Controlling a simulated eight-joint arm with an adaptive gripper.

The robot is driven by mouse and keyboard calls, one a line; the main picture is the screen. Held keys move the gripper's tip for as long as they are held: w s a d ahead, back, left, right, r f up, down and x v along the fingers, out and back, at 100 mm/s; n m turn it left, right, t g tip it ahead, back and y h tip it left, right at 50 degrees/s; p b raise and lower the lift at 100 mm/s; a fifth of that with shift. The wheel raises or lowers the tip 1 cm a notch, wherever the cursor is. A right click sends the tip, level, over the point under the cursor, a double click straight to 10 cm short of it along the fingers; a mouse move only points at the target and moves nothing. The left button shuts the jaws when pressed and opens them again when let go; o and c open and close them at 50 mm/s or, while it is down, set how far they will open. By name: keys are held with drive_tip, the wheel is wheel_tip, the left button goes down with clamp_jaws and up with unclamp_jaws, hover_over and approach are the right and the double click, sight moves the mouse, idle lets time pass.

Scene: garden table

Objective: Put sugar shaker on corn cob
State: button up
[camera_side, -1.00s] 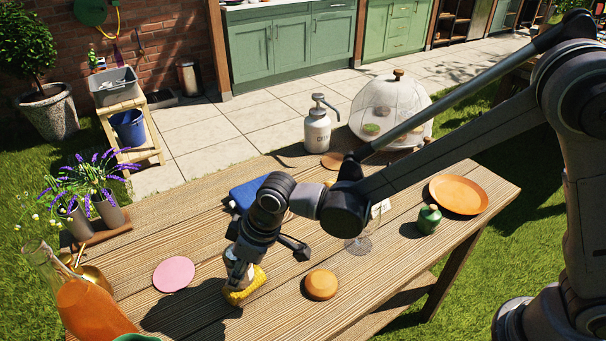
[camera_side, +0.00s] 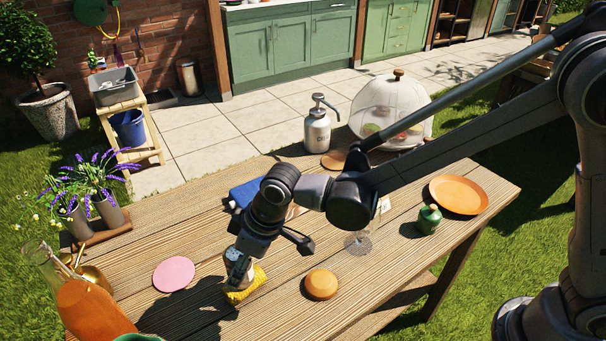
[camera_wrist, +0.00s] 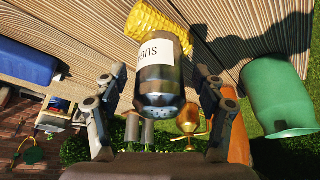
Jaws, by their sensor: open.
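The sugar shaker (camera_wrist: 157,76), with a metal top and a white label, stands between my fingers in the wrist view. It also shows below my gripper in the side view (camera_side: 235,266), partly hidden. The yellow corn cob (camera_side: 247,286) lies on the table right under the shaker, and its end shows beyond the shaker in the wrist view (camera_wrist: 158,19). The shaker appears to rest on the cob; the exact contact is hidden. My gripper (camera_wrist: 159,82) is open, with a finger on each side of the shaker and a visible gap at both sides.
A pink disc (camera_side: 174,273) lies left of the cob and a round orange-brown object (camera_side: 321,284) to its right. A clear glass (camera_side: 358,243) and a green bottle (camera_side: 428,218) stand further right. A blue item (camera_side: 247,193) lies behind my gripper. An orange carafe (camera_side: 92,305) is front left.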

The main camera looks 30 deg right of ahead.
drive_tip(key=v, duration=1)
drive_tip(key=s+d+r+m+t, duration=0.1)
drive_tip(key=d+r+m, duration=0.1)
drive_tip(key=d, duration=0.6)
drive_tip(key=s+d+r+m+t, duration=0.1)
drive_tip(key=d+m, duration=0.1)
drive_tip(key=d, duration=0.6)
drive_tip(key=s+d+f+m+t+h, duration=0.1)
drive_tip(key=s+d+m, duration=0.1)
drive_tip(key=d, duration=0.5)
drive_tip(key=s+d+m+t+h, duration=0.1)
drive_tip(key=s+d+m+h, duration=0.1)
drive_tip(key=s+d, duration=0.3)
drive_tip(key=d+m, duration=0.1)
drive_tip(key=d, duration=0.2)
drive_tip(key=shift+s+f, duration=0.3)
drive_tip(key=shift+f, duration=0.05)
